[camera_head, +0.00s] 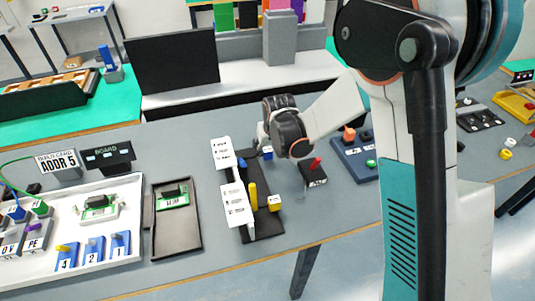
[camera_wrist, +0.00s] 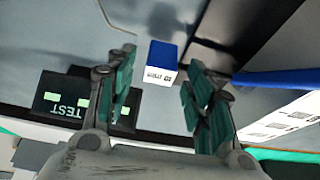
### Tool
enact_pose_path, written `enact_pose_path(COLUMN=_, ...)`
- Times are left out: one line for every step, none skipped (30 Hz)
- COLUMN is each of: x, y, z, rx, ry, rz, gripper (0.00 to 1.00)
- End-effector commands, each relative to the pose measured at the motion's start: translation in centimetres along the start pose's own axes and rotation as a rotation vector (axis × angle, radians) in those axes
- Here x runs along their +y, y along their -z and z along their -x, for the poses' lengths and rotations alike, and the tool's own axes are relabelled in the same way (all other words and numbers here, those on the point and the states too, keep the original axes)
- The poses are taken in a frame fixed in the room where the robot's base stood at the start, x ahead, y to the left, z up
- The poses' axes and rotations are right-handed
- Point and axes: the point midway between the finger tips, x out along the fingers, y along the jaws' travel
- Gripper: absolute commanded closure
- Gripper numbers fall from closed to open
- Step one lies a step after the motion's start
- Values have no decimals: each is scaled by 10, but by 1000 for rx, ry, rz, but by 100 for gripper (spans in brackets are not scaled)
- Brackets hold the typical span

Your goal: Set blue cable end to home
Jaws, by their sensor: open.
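My gripper (camera_head: 267,146) is open and points down over the dark board with white panels. In the wrist view a blue block with a white printed face (camera_wrist: 161,62) sits between and just beyond its two teal-padded fingers (camera_wrist: 158,90). I cannot tell whether they touch it. This block also shows in the head view (camera_head: 267,153), partly hidden by the gripper. At the far left, in the white tray, a blue connector (camera_head: 16,212) has a blue cable (camera_head: 8,187) running to it. I cannot tell which blue piece is the cable end named in the task.
The dark board carries white panels (camera_head: 236,205), a yellow rod (camera_head: 253,196) and a yellow block (camera_head: 274,203). A black box with a red knob (camera_head: 314,175) stands close right. A black tray (camera_head: 177,240) and the white tray (camera_head: 110,258) lie left. A blue bar (camera_wrist: 270,77) shows in the wrist view.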

Motion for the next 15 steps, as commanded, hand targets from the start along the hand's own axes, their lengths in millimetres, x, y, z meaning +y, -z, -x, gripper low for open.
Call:
enact_pose_path(x=0, y=-1, z=-9, rx=0, ry=0, rz=0, gripper=52)
enact_pose_path(x=0, y=0, z=-12, rx=0, ry=0, rz=0, gripper=52)
enact_pose_path(x=0, y=0, z=-16, rx=0, ry=0, rz=0, gripper=52)
enact_pose_path(x=0, y=0, z=-18, rx=0, ry=0, rz=0, gripper=52)
enact_pose_path(x=0, y=0, z=-20, rx=0, ry=0, rz=0, gripper=52)
enact_pose_path(x=0, y=0, z=-21, rx=0, ry=0, rz=0, gripper=52)
enact_pose_path(x=0, y=0, z=-22, rx=0, ry=0, rz=0, gripper=52)
enact_pose_path(x=0, y=0, z=-23, rx=0, ry=0, rz=0, gripper=52)
enact_pose_path(x=0, y=0, z=-24, rx=0, ry=0, rz=0, gripper=52)
enact_pose_path(x=0, y=0, z=-24, rx=0, ry=0, rz=0, gripper=52)
enact_pose_path(x=0, y=0, z=-24, rx=0, ry=0, rz=0, gripper=52)
enact_pose_path(x=0, y=0, z=-24, rx=0, ry=0, rz=0, gripper=52)
enact_pose_path(x=0, y=0, z=-24, rx=0, ry=0, rz=0, gripper=52)
enact_pose_path(x=0, y=0, z=-24, rx=0, ry=0, rz=0, gripper=52)
enact_pose_path(x=0, y=0, z=-24, rx=0, ry=0, rz=0, gripper=52)
